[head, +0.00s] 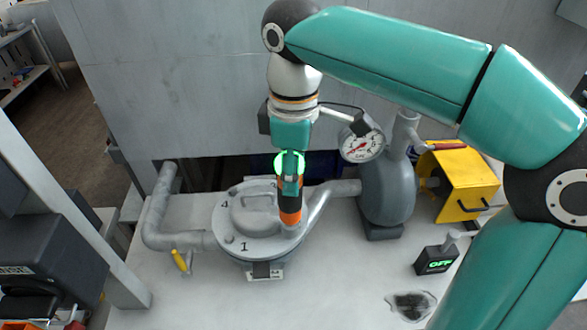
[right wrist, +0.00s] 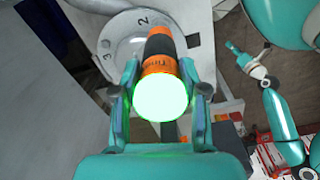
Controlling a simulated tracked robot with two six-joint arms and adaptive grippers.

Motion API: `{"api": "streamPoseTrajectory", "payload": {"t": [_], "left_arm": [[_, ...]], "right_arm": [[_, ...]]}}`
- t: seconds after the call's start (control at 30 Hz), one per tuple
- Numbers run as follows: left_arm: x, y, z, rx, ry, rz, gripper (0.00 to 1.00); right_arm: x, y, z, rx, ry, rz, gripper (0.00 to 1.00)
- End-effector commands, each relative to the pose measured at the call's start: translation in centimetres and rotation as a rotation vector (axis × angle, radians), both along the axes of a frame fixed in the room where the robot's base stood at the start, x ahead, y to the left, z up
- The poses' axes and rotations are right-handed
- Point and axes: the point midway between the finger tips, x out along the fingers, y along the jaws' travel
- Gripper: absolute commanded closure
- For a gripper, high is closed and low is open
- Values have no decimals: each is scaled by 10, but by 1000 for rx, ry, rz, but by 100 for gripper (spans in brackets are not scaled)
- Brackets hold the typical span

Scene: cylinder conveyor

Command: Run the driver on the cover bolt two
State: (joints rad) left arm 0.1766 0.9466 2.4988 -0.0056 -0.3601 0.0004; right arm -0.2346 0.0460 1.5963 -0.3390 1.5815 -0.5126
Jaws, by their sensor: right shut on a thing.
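My right gripper (head: 289,175) is shut on an orange and black driver (head: 290,212), also seen in the right wrist view (right wrist: 160,66). The driver stands nearly upright, nose down, at the right side of the round grey cover (head: 252,222); its top glows green. The cover carries the numbers 1 and 4 in the head view, and 2 and 3 in the right wrist view. The driver's nose is near the 2; the bolt and exact contact are hidden. A teal arm with a small end (right wrist: 235,49), apparently my left, shows in the wrist view; its jaws are too small to read.
A grey vessel with a pressure gauge (head: 361,146) stands right of the cover. A yellow box (head: 462,182) and a small block reading OFF (head: 436,261) are further right. A pipe (head: 160,205) with a yellow handle lies left. The front of the grey table (head: 335,295) is mostly clear.

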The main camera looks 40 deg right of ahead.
Motion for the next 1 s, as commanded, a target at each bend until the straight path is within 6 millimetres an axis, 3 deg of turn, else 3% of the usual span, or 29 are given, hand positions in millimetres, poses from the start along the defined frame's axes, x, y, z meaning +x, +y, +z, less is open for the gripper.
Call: {"api": "streamPoseTrajectory", "payload": {"t": [1.0], "left_arm": [[0,0,-10,0,0,0,60]], "right_arm": [[0,0,-13,1,-3,-1,100]]}}
